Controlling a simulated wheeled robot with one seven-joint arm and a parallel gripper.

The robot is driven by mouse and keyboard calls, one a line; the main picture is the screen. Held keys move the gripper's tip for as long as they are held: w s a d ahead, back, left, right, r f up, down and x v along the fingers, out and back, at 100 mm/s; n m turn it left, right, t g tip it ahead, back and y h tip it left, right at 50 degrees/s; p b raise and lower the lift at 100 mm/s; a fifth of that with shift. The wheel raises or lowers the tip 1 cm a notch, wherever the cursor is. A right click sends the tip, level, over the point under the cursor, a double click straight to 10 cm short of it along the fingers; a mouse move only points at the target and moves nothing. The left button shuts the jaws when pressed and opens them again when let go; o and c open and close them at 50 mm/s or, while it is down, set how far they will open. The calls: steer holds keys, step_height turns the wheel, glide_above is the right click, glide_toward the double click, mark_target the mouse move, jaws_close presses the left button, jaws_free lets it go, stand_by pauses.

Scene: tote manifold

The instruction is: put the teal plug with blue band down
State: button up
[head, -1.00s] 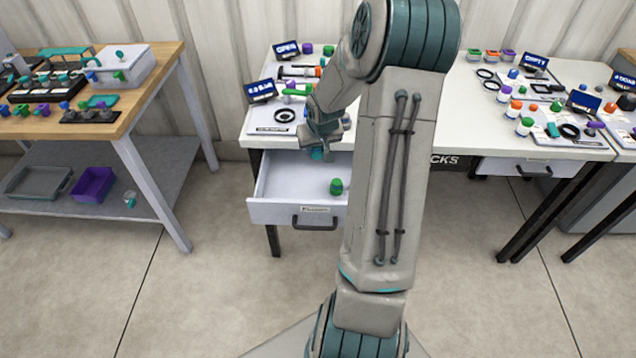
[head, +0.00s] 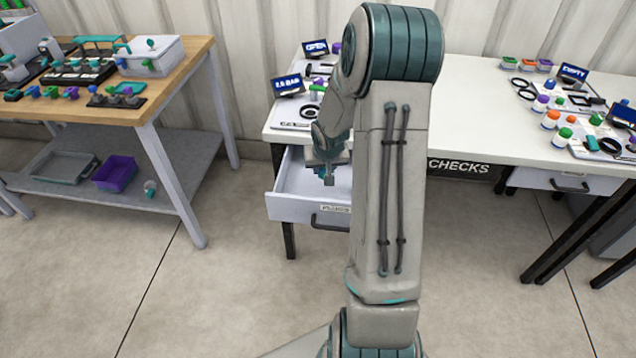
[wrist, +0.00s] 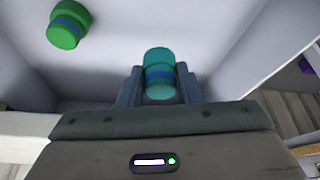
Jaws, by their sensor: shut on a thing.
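The teal plug with blue band (wrist: 159,73) is between the two fingers of my gripper (wrist: 159,88) in the wrist view, and the gripper is shut on it. In the head view my gripper (head: 326,176) points down into the open drawer (head: 290,207), inside its walls. The held plug is too small to make out clearly there. The wrist view shows the plug over the pale drawer floor (wrist: 115,75); I cannot tell whether it touches the floor.
A green plug with a blue band (wrist: 68,24) lies in the drawer at the upper left of the wrist view, apart from my gripper. The drawer walls are close on both sides. The white table (head: 480,115) stands above the drawer, with signs and small parts on it.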

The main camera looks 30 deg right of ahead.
mark_target(318, 185)
steer(key=shift+w+a+f, duration=0.2)
steer(key=shift+a+f, duration=0.35)
steer(key=shift+a, duration=0.2)
steer(key=shift+f+b, duration=0.55)
steer(key=shift+f, duration=1.35)
steer(key=shift+f, duration=0.2)
steer(key=o, duration=1)
steer(key=shift+c, duration=0.2)
steer(key=shift+r, duration=0.1)
